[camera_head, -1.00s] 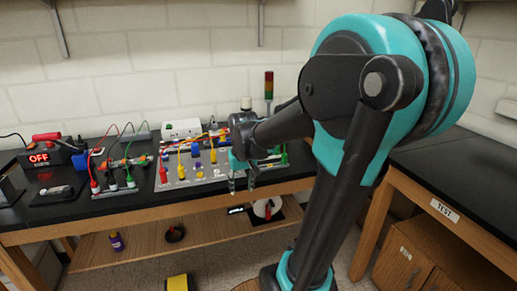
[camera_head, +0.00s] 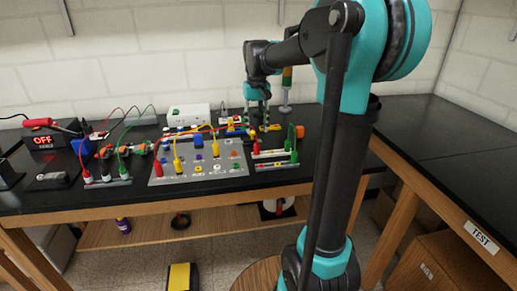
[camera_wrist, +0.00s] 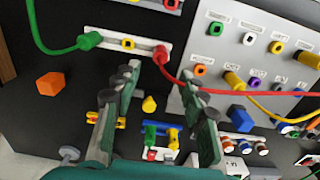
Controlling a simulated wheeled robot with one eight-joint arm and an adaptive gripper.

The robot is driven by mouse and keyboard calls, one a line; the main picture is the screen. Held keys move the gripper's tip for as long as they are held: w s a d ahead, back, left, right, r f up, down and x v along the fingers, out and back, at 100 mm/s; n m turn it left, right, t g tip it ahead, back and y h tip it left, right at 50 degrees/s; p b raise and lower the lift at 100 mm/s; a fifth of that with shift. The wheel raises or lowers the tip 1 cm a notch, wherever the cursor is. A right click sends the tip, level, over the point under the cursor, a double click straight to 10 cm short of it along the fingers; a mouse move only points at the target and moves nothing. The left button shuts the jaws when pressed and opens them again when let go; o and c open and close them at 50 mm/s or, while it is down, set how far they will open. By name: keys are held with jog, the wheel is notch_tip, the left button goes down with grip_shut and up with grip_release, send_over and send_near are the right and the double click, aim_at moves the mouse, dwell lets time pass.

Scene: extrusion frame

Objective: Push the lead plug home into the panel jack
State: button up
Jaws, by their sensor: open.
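The grey panel (camera_head: 198,179) lies on the black bench with rows of coloured jacks. A red plug (camera_head: 158,170) stands at its left edge, and yellow plugs (camera_head: 177,160) stand on it with an arched lead. In the wrist view the panel (camera_wrist: 285,62) is at the upper right, and a yellow plug (camera_wrist: 235,82) stands on it. A red plug (camera_wrist: 160,54) and a green plug (camera_wrist: 89,41) sit at a white strip (camera_wrist: 112,38). I cannot tell how deep any plug sits. My gripper (camera_head: 257,119) is open, behind the panel's right side; its fingers (camera_wrist: 160,96) hold nothing.
Small coloured parts (camera_wrist: 160,135) lie below my fingers, with an orange block (camera_wrist: 49,84) to the left. Behind the panel stands a white box (camera_head: 188,115). Another lead strip (camera_head: 105,181) lies left of the panel. The bench right of my arm is clear.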

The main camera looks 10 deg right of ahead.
aim_at(257, 144)
jog(key=shift+f, duration=0.1)
jog(key=shift+f, duration=4.4)
grip_shut()
jog(key=shift+r, duration=0.1)
jog(key=shift+r, duration=2.9)
